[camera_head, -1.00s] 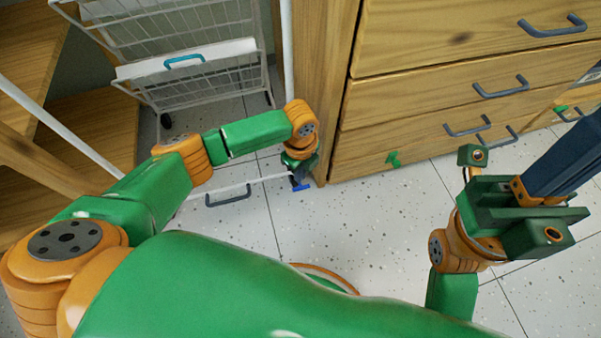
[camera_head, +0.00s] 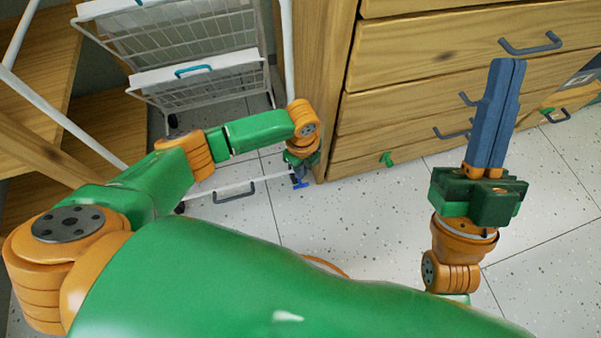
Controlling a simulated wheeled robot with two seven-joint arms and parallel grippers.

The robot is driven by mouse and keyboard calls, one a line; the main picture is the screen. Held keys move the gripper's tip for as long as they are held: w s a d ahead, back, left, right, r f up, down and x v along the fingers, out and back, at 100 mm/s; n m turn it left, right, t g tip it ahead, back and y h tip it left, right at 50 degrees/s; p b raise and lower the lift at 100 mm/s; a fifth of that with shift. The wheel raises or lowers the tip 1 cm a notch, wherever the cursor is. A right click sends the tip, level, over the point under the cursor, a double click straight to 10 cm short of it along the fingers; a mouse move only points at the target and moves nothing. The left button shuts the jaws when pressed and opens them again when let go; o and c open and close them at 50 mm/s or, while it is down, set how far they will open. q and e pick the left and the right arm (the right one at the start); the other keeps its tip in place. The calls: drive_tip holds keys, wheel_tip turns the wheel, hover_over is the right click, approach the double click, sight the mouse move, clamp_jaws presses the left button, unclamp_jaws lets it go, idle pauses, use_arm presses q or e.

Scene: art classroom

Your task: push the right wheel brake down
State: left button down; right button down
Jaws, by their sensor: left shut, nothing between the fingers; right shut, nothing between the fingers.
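A wooden drawer cabinet (camera_head: 400,92) with grey handles stands right beside the cart's right post. Wooden shelving (camera_head: 40,90) is on the left. A small green piece (camera_head: 387,159) shows at the cabinet's lower front. The speckled floor (camera_head: 370,220) is clear in the middle and right.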

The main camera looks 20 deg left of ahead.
drive_tip(key=w+f+g+h+p, duration=0.1)
drive_tip(key=w+f+g+h, duration=0.1)
drive_tip(key=f, duration=0.3)
drive_tip(key=w+f+m+g+h+p, duration=0.1)
drive_tip(key=w+f+g+h, duration=0.1)
drive_tip(key=w+f+g, duration=0.2)
drive_tip(key=shift+w+f+g, duration=0.4)
drive_tip(key=shift+f+g, duration=0.3)
drive_tip(key=shift+f, duration=0.55)
drive_tip(key=shift+d, duration=0.1)
